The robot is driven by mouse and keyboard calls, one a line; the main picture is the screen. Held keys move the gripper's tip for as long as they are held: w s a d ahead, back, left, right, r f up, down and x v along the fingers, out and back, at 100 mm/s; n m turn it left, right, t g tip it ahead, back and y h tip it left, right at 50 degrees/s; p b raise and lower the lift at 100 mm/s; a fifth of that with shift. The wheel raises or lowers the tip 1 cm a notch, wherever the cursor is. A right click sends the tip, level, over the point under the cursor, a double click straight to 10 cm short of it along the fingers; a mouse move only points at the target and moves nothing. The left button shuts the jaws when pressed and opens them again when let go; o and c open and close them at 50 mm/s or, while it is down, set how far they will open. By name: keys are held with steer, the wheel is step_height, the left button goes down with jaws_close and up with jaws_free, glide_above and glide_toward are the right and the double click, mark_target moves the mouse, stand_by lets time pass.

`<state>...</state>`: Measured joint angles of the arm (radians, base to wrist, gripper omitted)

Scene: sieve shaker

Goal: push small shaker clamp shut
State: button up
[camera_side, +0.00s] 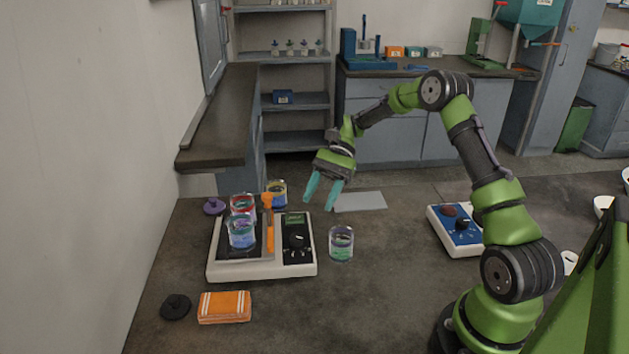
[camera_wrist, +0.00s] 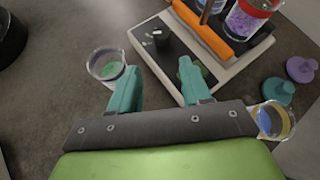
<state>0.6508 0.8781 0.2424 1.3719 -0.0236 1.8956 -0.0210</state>
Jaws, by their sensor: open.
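The small shaker (camera_side: 262,270) is a white-edged box on the table at left, with a dark platform and a panel with a black knob and green display. Its orange clamp (camera_side: 268,225) stands along the platform's right side; the clamp bar also shows in the wrist view (camera_wrist: 203,33). Two beakers stand on the platform, one red-topped (camera_side: 242,204) and one with blue contents (camera_side: 241,233). My gripper (camera_side: 322,193) is open and empty, above and to the right of the shaker. In the wrist view its teal fingers (camera_wrist: 155,88) are apart, and the right one covers part of the panel.
A beaker with green contents (camera_side: 341,244) stands right of the shaker. A yellow-and-blue beaker (camera_side: 277,193) stands behind it. A purple lid (camera_side: 213,206), a dark lid (camera_side: 175,306) and an orange cloth (camera_side: 224,306) lie nearby. A blue-topped device (camera_side: 458,229) is at right.

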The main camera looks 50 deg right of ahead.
steer(key=w+d+f+m+t+y, duration=0.1)
steer(key=w+d+m+y, duration=0.1)
steer(key=w+d+y, duration=0.15)
steer(key=m+y, duration=0.2)
steer(key=y, duration=0.1)
glide_toward(267, 195)
steer(key=shift+t, duration=0.4)
steer(key=a, duration=1)
steer(key=shift+s+f, duration=0.1)
steer(key=shift+s, duration=0.1)
jaws_close()
